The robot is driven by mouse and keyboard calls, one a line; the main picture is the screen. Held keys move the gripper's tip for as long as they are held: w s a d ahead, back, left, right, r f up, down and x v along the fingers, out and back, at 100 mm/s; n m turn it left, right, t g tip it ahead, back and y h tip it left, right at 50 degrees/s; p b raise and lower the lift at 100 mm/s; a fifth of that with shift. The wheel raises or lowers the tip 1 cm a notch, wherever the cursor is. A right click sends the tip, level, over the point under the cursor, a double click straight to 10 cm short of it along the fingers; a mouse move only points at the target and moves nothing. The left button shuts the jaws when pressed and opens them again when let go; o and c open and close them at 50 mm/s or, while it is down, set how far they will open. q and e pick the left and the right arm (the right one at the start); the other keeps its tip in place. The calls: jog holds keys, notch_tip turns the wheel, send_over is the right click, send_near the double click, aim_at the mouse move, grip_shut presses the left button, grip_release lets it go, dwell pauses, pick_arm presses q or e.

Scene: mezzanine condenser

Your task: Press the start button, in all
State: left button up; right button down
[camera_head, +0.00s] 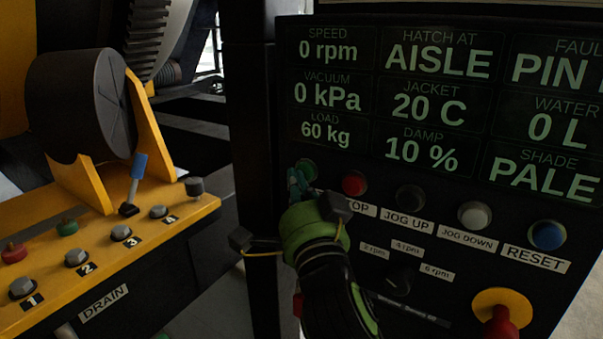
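The control panel (450,195) fills the right half of the head view. A green button (309,168) sits at the left end of its button row, partly hidden by my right gripper. Any label below it is hidden, so I cannot read whether it says start. My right gripper (297,181) reaches up from below, its narrow teal fingers together, with nothing seen in them. Its tip overlaps the green button's lower left edge in the picture; I cannot tell whether they touch. The display (440,100) reads 0 rpm. My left gripper is not in view.
To the right are a red button (354,183) with a partly hidden label, jog up (410,197), jog down (475,215) and blue reset (547,235) buttons. A red knob (500,322) is below. A yellow drain console (180,220) with a blue-handled lever (138,167) stands left.

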dwell(0.6)
jog(key=shift+s+a, duration=0.45)
jog(key=shift+s, duration=0.1)
jog(key=s+a, duration=0.1)
jog(key=s, duration=0.1)
jog(key=s+a+b, duration=0.1)
jog(key=s+a, duration=0.1)
dwell(0.4)
jog(key=shift+f, duration=0.1)
dwell(0.4)
